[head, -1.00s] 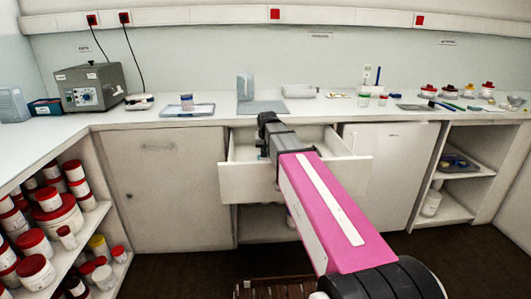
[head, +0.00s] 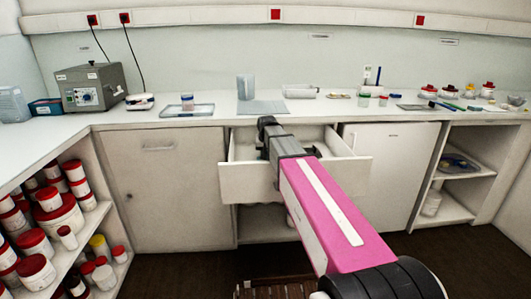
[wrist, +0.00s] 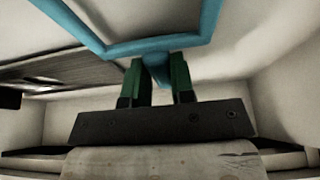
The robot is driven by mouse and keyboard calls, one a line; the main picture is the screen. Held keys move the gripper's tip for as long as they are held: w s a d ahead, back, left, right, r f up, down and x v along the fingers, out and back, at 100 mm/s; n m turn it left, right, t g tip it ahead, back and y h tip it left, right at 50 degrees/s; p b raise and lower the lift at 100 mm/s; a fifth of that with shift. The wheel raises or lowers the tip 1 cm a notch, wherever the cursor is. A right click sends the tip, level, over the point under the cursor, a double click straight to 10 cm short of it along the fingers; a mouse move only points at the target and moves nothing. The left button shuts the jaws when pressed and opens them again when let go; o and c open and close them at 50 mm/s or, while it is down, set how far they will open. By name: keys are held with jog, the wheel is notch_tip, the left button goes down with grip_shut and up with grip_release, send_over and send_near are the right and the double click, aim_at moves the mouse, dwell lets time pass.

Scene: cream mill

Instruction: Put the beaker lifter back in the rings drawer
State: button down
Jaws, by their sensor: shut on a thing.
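The open drawer (head: 246,184) sticks out below the middle of the counter. My gripper reaches down into it from above. In the head view my arm hides the fingertips and most of what they hold. In the wrist view my gripper (wrist: 159,72) has its two green fingers closed on the stem of the blue beaker lifter (wrist: 150,47). The lifter's blue frame spreads out beyond the fingertips. Pale drawer walls surround it. I cannot tell whether the lifter touches the drawer floor.
A grey flat item (wrist: 50,72) lies at the left in the wrist view. On the counter above the drawer stand a grey bracket (head: 246,88) and a white roll (head: 300,91). A cabinet door (head: 165,180) is left of the drawer, a white door (head: 395,170) right.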

jog(key=c, duration=1)
grip_release()
jog(key=shift+o, duration=0.2)
jog(key=v, duration=1.2)
